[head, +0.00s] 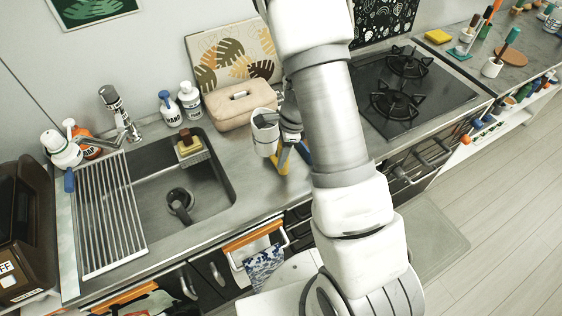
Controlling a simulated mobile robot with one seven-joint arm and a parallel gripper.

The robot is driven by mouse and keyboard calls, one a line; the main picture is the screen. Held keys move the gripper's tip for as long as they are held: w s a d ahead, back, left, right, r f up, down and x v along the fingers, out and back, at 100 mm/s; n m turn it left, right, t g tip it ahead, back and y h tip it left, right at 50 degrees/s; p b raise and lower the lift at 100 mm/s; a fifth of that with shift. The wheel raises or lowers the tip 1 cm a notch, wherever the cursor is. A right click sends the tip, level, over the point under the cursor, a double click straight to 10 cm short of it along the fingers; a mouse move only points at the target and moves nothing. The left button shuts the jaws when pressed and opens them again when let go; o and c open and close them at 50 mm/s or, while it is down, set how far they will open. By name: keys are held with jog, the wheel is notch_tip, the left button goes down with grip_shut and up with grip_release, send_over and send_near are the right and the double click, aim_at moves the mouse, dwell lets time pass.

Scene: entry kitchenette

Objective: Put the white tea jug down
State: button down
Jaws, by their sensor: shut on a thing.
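The white tea jug (264,136) is in the head view, over the counter between the sink and the stove. It looks roughly upright. My gripper (284,124) is at its right side and shut on it. My arm comes down from the top and hides part of the counter to the right. I cannot tell whether the jug's base touches the counter.
The sink (190,170) lies to the left, with a drying rack (108,212) across it. Yellow and blue items show just below my gripper. The black stove (410,92) is at the right.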

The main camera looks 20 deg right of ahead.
jog(key=shift+d+x, duration=0.2)
jog(key=shift+x, duration=0.85)
jog(key=shift+d+x, duration=0.25)
jog(key=shift+x, duration=0.8)
jog(key=c, duration=0.5)
grip_release()
jog(key=shift+f, duration=0.15)
notch_tip(320, 180, up, 20)
jog(key=s+n+t, duration=0.1)
jog(key=s+n, duration=0.2)
jog(key=n, duration=0.1)
jog(key=s+r+n+t, duration=0.1)
jog(key=s+r+n, duration=0.4)
jog(key=s+a+r+n+t+h, duration=0.1)
jog(key=s+r+n, duration=0.4)
jog(key=s+r, duration=0.1)
jog(key=s+a+r+n+t+h, duration=0.1)
jog(key=s+r+n+t, duration=0.1)
jog(key=s+r+n, duration=0.3)
jog(key=shift+s+r+n, duration=0.15)
jog(key=shift+s+n, duration=0.1)
jog(key=shift+n, duration=0.25)
